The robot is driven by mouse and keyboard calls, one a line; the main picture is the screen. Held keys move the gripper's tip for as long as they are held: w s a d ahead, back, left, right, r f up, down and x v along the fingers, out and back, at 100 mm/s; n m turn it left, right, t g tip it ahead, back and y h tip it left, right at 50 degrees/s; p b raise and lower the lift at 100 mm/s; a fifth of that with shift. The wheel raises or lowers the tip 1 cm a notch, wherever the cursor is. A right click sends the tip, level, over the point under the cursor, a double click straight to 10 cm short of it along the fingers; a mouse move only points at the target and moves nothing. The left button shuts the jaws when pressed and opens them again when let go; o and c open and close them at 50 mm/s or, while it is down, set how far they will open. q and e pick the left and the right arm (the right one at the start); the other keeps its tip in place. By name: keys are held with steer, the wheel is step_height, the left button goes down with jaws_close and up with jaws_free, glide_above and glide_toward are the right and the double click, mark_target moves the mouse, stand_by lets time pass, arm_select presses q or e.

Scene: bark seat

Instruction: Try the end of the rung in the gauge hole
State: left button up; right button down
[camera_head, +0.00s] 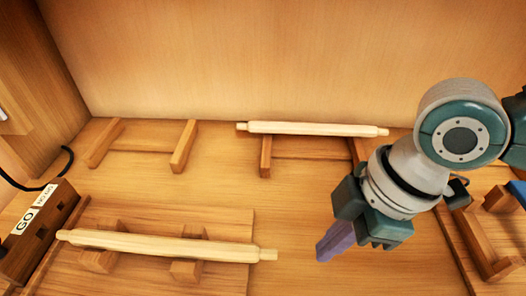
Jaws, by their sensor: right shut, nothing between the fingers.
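A pale wooden rung (160,245) with narrower ends lies across two small wooden supports on a board at the front left. A second pale rung (312,129) rests on a wooden rack at the back. The dark brown gauge block (40,232) stands at the left edge, with a label reading GO and a second, less legible label. Dark openings show on its side, close to the left end of the near rung. My right gripper (327,252) is shut and empty, pointing down to the right of the near rung and apart from it. My left gripper is out of view.
An empty wooden rack (183,146) stands at the back left. A wooden frame (477,240) and a blue item (519,191) sit at the right edge. A black cable (60,171) curves near the gauge. Bare bench lies between the near rung and my right gripper.

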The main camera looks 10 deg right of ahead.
mark_target(252, 249)
steer(key=x, duration=0.3)
steer(key=shift+a+f, duration=0.1)
steer(key=shift+a, duration=0.25)
steer(key=shift+w+a, duration=0.2)
steer(key=shift+a, duration=0.35)
steer(key=shift+w+a, duration=0.2)
steer(key=shift+a, duration=0.4)
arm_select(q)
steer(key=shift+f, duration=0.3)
arm_select(e)
steer(key=shift+w+a, duration=0.1)
steer(key=shift+a, duration=0.35)
steer(key=shift+a, duration=0.2)
steer(key=a, duration=0.1)
steer(key=w+a, duration=0.1)
steer(key=a, duration=0.3)
steer(key=shift+w+b, duration=0.3)
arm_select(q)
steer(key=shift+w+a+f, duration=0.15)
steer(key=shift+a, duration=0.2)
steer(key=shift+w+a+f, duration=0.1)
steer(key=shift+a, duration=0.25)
